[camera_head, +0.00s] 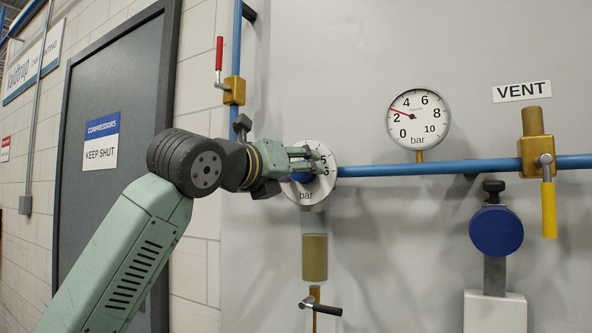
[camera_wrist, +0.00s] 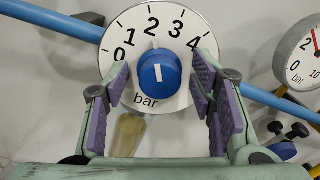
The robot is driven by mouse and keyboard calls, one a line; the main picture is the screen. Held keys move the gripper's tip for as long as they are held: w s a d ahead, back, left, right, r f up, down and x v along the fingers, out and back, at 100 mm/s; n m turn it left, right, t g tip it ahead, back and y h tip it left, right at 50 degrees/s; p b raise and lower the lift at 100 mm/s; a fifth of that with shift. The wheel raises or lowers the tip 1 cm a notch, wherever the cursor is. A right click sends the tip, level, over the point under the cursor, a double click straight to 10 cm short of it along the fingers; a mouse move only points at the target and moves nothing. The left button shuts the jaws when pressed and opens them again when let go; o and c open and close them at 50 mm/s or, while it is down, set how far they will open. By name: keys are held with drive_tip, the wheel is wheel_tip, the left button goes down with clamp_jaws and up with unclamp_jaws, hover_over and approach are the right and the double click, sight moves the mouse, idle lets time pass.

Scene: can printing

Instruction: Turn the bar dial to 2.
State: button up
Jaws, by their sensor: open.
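A short white mark on the knob stands nearly upright and roughly lines up with the 2. In the head view the disc (camera_head: 307,197) and knob (camera_head: 303,178) are partly covered by my gripper (camera_head: 315,160). In the wrist view my gripper (camera_wrist: 161,80) is open, with its purple pads left and right of the knob and a visible gap on both sides. I cannot tell how deep the fingertips reach.
A round gauge (camera_head: 427,132) stands right of the dial, its red needle between 2 and 4. A blue pipe (camera_head: 378,170) runs to a brass VENT valve (camera_head: 533,150) with a yellow handle. A red-handled valve (camera_head: 234,91) is upper left. A small tap (camera_head: 314,306) sits below.

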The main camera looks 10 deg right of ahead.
drive_tip(key=v, duration=1.2)
idle(0.4)
